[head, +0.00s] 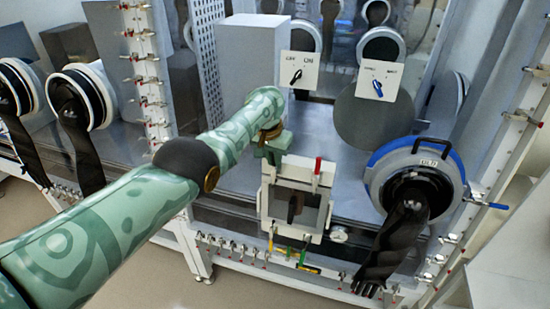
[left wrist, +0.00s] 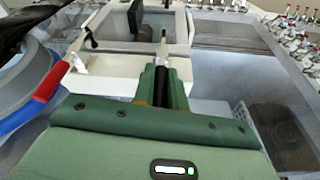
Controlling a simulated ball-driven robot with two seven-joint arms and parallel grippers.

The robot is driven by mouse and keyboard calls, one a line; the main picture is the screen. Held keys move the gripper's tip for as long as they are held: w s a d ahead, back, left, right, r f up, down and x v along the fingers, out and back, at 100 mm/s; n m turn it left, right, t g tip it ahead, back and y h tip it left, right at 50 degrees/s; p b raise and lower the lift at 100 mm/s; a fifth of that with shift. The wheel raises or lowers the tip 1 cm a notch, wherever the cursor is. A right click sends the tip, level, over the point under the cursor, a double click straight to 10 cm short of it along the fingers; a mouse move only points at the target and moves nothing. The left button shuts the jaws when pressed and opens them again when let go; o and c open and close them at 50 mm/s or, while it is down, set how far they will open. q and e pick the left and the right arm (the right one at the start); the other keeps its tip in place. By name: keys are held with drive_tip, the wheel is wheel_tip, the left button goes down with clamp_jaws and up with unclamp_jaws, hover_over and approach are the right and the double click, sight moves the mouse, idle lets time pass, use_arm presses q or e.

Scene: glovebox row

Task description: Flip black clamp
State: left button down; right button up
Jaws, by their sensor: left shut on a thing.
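The black clamp (left wrist: 159,82) shows in the left wrist view as a dark handle between the green fingers, with a pale metal tip pointing at the white door frame. My left gripper (left wrist: 164,90) is shut on it. In the head view my left gripper (head: 274,146) is at the upper left corner of the small white-framed door (head: 270,213), and it hides the clamp there. My right gripper is not in view.
A red-handled clamp (head: 317,168) stands at the door's upper right. Green and yellow handles (head: 304,250) are below it. A blue-rimmed glove port (head: 378,165) with a black glove (head: 400,240) is to the right.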

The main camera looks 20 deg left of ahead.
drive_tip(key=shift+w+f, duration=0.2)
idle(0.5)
use_arm(q)
drive_tip(key=c, duration=1.4)
unclamp_jaws()
drive_tip(key=shift+c, duration=0.2)
drive_tip(key=shift+w, duration=0.1)
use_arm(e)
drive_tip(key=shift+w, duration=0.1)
